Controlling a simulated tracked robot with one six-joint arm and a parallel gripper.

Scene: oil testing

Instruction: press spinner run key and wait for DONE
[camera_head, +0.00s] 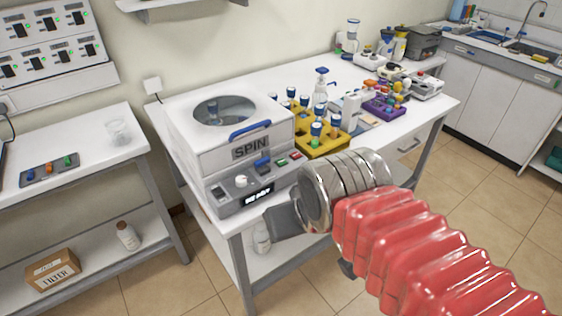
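The spinner (205,155) is a white box marked SPIN with a round window in its lid and a blue handle. Its lid looks closed. Its sloped grey front panel (222,196) has a white knob (241,181), a green key (281,161) and a red key (296,155). The small dark display (258,194) shows white text too small to read surely. My gripper (280,221) is dark grey and in front of the panel's lower right, below the coloured keys. Whether it touches the panel or is open cannot be told.
A yellow rack (328,147) with blue-capped bottles stands right of the spinner, with a purple rack (378,110) beyond it. A side table (100,161) with a glass beaker (118,131) stands at left. My red-sleeved arm covers the lower right. The tiled floor (205,292) in front looks clear.

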